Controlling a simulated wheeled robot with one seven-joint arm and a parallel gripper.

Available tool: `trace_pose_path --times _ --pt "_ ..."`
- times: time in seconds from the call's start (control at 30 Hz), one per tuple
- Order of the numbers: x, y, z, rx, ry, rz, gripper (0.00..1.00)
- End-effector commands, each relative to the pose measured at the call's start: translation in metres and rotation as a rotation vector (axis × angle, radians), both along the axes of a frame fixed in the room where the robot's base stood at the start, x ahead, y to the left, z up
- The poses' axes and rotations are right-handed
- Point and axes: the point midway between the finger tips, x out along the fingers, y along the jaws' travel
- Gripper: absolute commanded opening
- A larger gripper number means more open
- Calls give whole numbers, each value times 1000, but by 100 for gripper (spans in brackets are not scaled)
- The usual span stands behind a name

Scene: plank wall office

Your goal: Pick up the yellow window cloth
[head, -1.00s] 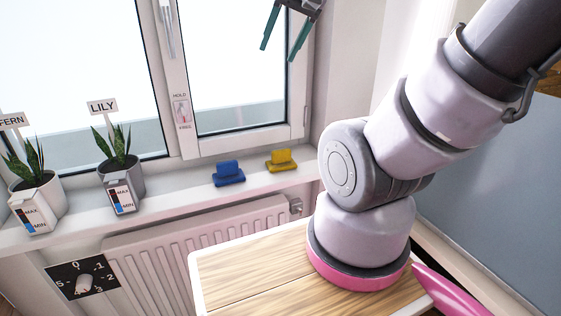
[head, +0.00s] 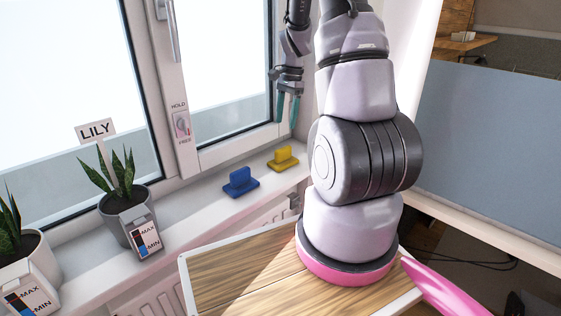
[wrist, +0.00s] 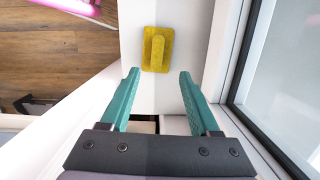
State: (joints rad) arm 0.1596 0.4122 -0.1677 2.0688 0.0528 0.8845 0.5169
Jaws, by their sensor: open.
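The yellow window cloth (head: 283,158) lies on the white window sill at its right end, with a raised ridge along its middle. In the wrist view the cloth (wrist: 157,50) lies just beyond and between my fingertips, apart from them. My gripper (wrist: 158,72) is open and empty, with its two green fingers pointing toward the cloth. In the head view my gripper (head: 288,108) hangs above the sill near the cloth, in front of the window frame.
A blue cloth (head: 241,183) of the same shape lies to the left on the sill (head: 205,208). Further left stand potted plants, one labelled LILY (head: 125,212). The window frame (wrist: 238,55) runs close along the right in the wrist view. A radiator (head: 160,300) is below the sill.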

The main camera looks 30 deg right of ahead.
Motion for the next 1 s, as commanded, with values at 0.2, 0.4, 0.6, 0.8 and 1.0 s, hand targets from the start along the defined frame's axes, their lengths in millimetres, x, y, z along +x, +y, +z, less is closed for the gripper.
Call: trace_pose_path --times 0.2,0.4,0.6,0.8,1.0 --pt "-1 0 -30 1 19 -17 62" --pt "-2 4 -58 0 17 -15 62" --pt "-4 6 -73 0 17 -16 62" --pt "-7 11 -103 0 18 -14 62" --pt "-7 13 -115 0 15 -14 62"
